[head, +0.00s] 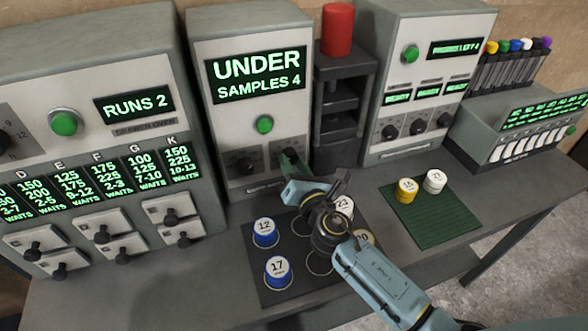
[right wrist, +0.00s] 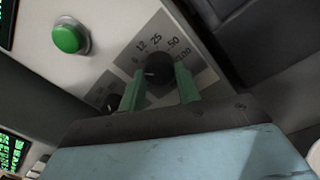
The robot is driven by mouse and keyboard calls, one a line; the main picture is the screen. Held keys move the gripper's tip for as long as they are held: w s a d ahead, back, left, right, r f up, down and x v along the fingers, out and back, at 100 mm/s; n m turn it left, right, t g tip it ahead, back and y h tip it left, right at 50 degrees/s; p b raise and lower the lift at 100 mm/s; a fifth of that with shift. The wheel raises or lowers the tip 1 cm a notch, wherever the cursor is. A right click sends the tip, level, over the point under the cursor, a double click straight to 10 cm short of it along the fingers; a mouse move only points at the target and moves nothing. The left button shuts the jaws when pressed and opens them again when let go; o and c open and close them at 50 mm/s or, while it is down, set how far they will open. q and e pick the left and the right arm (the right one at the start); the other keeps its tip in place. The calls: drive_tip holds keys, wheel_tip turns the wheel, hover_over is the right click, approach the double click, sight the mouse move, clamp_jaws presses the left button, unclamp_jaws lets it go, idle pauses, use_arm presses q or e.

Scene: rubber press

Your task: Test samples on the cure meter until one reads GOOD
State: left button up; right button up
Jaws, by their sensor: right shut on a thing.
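The cure meter (head: 252,85) stands at the back centre, its display reading "UNDER" and "SAMPLES 4", with a green button (head: 264,124) below. My right gripper (head: 290,165) is at the meter's lower right dial. In the right wrist view its green fingers are shut on the black dial knob (right wrist: 158,70), one on each side. Blue samples 12 (head: 265,233) and 17 (head: 278,272) sit on the dark mat (head: 262,291). A pale-topped sample 23 (head: 343,207) and another sample (head: 365,238) are partly hidden by my right arm. My left gripper is out of view.
A yellow sample (head: 407,190) and a white sample (head: 434,181) sit on a green mat (head: 445,228). A machine reading "RUNS 2" (head: 90,90) stands left. A dark rack with a red cylinder (head: 337,29) stands right of the meter. Further right are more panels.

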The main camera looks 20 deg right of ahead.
drive_tip(key=shift+a+r+m+h+b, duration=0.15)
drive_tip(key=shift+m+b, duration=0.45)
drive_tip(key=shift+m, duration=2.15)
drive_tip(key=shift+d+f+m+h+b, duration=0.2)
drive_tip(key=shift+m+b, duration=0.45)
drive_tip(key=shift+m, duration=2.05)
drive_tip(key=shift+a+r+m+h+b, duration=0.2)
drive_tip(key=shift+m+b, duration=0.4)
drive_tip(key=shift+m, duration=2.15)
drive_tip(key=o, duration=1)
drive_tip(key=s, duration=1.3)
drive_tip(key=shift+s+f+b, duration=0.2)
drive_tip(key=shift+f+b, duration=0.15)
